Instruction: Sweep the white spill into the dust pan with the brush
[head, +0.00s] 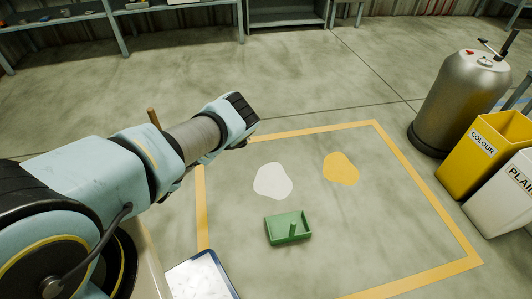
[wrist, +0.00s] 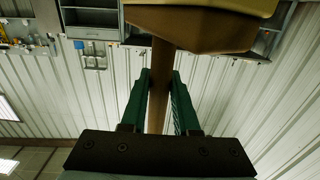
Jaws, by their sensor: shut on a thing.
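The white spill (head: 273,181) is a flat patch on the concrete floor in the head view. In the wrist view, my gripper (wrist: 160,80) is shut on the brown wooden handle of the brush (wrist: 158,62). The brush's wide head is at the top of that view, cut off by the frame edge. In the head view my arm hides the gripper; a short wooden stick (head: 153,117) shows behind the arm, probably the brush handle.
A yellow spill (head: 341,169) lies right of the white one. Yellow tape (head: 412,176) frames both spills and the pan. A metal drum (head: 462,95), a yellow COLOUR bin (head: 480,160) and a white PLAIN bin (head: 505,200) stand at the right. Shelving stands behind.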

